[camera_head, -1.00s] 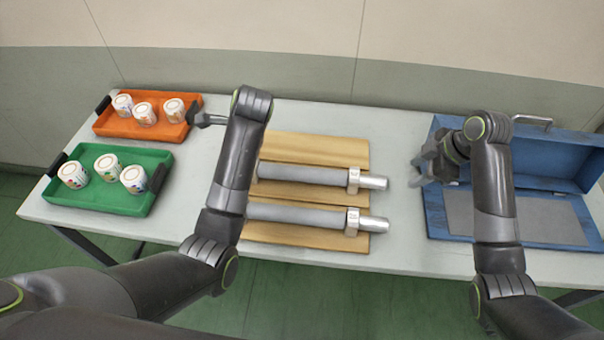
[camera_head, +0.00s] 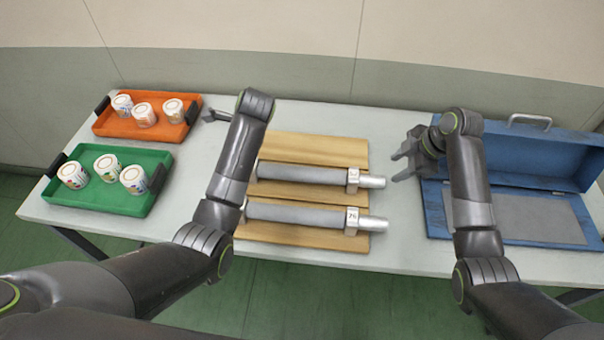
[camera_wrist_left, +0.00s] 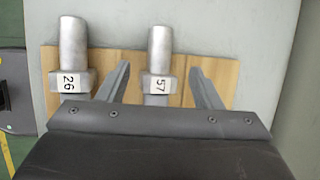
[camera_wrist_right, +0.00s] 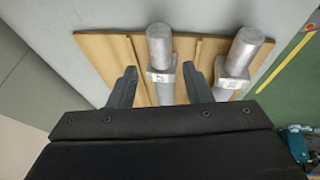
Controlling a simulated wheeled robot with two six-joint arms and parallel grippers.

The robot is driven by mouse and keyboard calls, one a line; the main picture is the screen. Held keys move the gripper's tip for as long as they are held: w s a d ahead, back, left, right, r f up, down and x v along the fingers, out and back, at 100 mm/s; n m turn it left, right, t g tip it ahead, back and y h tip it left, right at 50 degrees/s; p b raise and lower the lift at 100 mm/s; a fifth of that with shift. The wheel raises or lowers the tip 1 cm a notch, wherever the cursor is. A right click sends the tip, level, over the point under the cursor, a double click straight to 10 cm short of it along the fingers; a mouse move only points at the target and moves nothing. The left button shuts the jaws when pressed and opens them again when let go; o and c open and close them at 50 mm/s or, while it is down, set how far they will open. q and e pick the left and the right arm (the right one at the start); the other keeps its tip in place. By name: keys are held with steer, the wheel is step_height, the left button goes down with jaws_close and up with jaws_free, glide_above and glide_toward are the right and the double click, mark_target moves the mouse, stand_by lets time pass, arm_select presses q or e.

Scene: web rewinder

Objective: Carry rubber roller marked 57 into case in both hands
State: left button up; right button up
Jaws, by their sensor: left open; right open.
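Two grey rubber rollers with metal ends lie side by side on a wooden rack (camera_head: 310,146). My right gripper (camera_head: 400,164) is open and empty, between the rollers' right ends and the case. In the right wrist view the far roller (camera_wrist_right: 160,75) appears between its fingers. The blue case (camera_head: 432,212) stands open.
The nearer roller, marked 26 (camera_head: 295,214), lies parallel on the same rack. An orange tray (camera_head: 120,129) and a green tray (camera_head: 112,200) hold several white jars at the left. The case lid (camera_head: 540,155) stands up at the back.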

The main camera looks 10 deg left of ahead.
mark_target(378, 178)
arm_select(q)
steer(key=x, duration=1.1)
steer(key=shift+f, duration=0.1)
arm_select(e)
steer(key=x, duration=1.1)
steer(key=shift+f, duration=0.1)
arm_select(q)
steer(key=c, duration=0.9)
arm_select(e)
steer(key=c, duration=0.9)
arm_select(q)
jaws_close()
arm_select(e)
jaws_close()
arm_select(q)
steer(key=shift+w, duration=0.1)
arm_select(e)
steer(key=shift+w, duration=0.1)
